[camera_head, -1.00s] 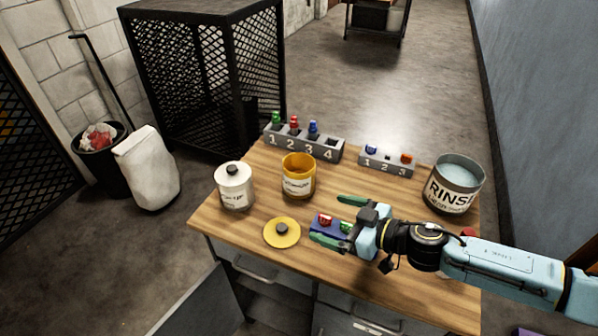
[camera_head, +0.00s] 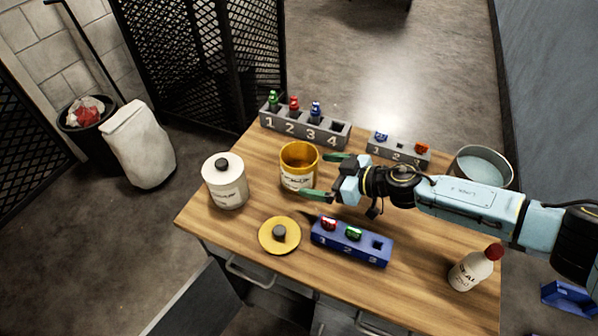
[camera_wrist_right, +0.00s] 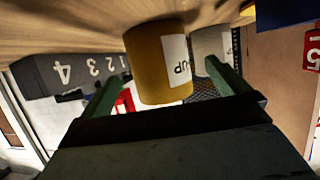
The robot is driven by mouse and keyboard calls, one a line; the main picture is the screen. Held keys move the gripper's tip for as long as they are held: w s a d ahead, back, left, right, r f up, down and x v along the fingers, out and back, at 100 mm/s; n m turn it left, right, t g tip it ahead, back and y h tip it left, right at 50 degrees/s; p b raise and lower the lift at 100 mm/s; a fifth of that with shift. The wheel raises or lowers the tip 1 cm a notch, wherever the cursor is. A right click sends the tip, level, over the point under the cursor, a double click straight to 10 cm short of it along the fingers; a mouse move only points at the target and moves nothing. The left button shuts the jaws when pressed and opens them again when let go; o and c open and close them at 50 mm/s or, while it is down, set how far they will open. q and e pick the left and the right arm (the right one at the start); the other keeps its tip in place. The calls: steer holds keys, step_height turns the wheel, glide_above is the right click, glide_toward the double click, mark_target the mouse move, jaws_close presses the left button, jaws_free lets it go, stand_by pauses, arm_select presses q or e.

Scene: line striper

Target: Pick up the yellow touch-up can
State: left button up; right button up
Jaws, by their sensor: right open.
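The yellow touch-up can (camera_head: 299,181) stands upright and open-topped on the wooden table, with a white label on its side. Its yellow lid (camera_head: 279,236) with a dark knob lies flat in front of it. My right gripper (camera_head: 322,176) is open, its two green fingers pointing left at the can's right side. In the right wrist view the can (camera_wrist_right: 158,62) shows beyond and between the green fingers (camera_wrist_right: 160,88). I cannot tell whether the fingers touch it. My left gripper is not in view.
A white lidded can (camera_head: 226,188) stands left of the yellow can. A grey numbered rack (camera_head: 300,130) is behind it, a smaller grey rack (camera_head: 398,150) behind my arm. A blue rack (camera_head: 350,243), a red-capped bottle (camera_head: 470,270) and a rinse bucket (camera_head: 484,168) are also on the table.

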steer(key=b+x, duration=0.1)
steer(key=x, duration=0.3)
steer(key=shift+w+a, duration=0.15)
steer(key=shift+w, duration=0.05)
steer(key=shift+w+a+f+b, duration=0.1)
steer(key=shift+w+a+b, duration=0.15)
steer(key=shift+b, duration=0.1)
steer(key=shift+a, duration=0.15)
steer(key=shift+c, duration=1)
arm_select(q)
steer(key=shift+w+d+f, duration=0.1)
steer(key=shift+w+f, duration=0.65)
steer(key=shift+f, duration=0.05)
arm_select(e)
steer(key=c, duration=1.1)
